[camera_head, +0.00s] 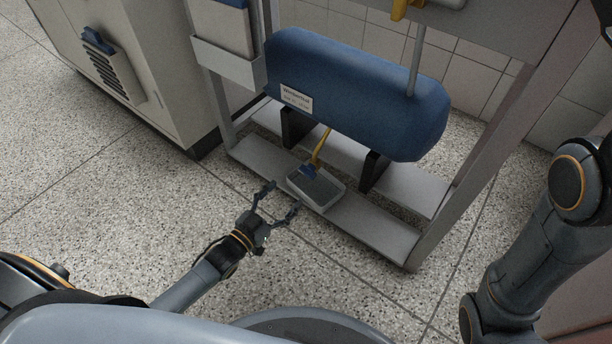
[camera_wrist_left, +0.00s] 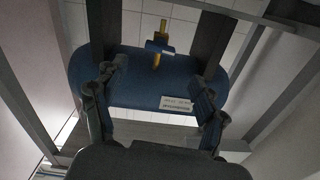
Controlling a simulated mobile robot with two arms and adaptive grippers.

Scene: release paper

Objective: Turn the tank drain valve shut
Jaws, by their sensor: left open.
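The blue tank (camera_head: 350,90) lies sideways on black supports in a grey frame. Its drain valve has a yellow pipe (camera_head: 320,147) and a small blue handle (camera_head: 308,170), low under the tank over a grey tray. In the left wrist view the blue handle (camera_wrist_left: 159,46) sits across the yellow pipe (camera_wrist_left: 163,26), beyond and between my fingers. My left gripper (camera_head: 282,197) is open and empty, in front of the tray and apart from the handle. My right arm shows at the right, but its gripper is out of view.
The shallow grey tray (camera_head: 317,190) rests on the frame's lower shelf (camera_head: 375,228). Frame posts (camera_head: 440,237) stand at both sides, and black supports (camera_head: 374,172) flank the valve. A grey cabinet (camera_head: 150,70) is at the left. The speckled floor in front is clear.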

